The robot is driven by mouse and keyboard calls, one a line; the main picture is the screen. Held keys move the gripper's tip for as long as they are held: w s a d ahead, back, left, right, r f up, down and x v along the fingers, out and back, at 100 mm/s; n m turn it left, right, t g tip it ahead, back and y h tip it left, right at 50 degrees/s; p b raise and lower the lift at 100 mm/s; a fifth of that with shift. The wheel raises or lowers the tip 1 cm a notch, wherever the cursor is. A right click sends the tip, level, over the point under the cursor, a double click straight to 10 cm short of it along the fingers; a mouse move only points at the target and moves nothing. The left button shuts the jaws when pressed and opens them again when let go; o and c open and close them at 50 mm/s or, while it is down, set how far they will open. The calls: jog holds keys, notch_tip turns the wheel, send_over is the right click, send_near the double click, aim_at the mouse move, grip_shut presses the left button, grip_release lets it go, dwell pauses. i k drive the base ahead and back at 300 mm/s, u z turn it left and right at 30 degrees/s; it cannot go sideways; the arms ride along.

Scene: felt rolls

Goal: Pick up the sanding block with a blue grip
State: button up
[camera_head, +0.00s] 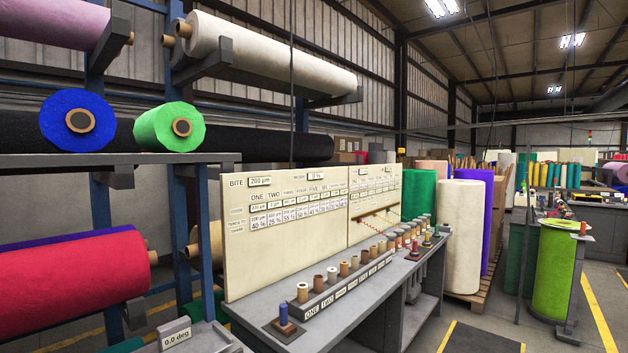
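A small block with an upright blue grip (283,314) sits at the near left end of the grey workbench (335,318). Its flat base is dark and brownish, and it looks upright on the bench top. It stands just left of the row of numbered spools. Similar small pieces with red grips (415,247) and a green grip (437,231) stand at the bench's far end. My gripper is not in view, so its state and its distance from the block do not show.
A rack of spools (345,278) runs along the bench below a cream board (285,240). Blue rack posts and large felt rolls, including a red one (70,285), crowd the left. Tall rolls (462,235) stand behind the bench. Floor shows at the lower right.

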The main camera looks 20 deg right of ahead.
aim_at(281, 324)
jog(key=z, duration=0.5)
jog(key=k, duration=0.6)
jog(key=z, duration=0.75)
jog(key=i, duration=1.15)
jog(key=u, duration=0.55)
jog(key=i, duration=0.9)
jog(key=u, duration=1.3)
jog(key=i, duration=0.5)
jog(key=u, duration=0.4)
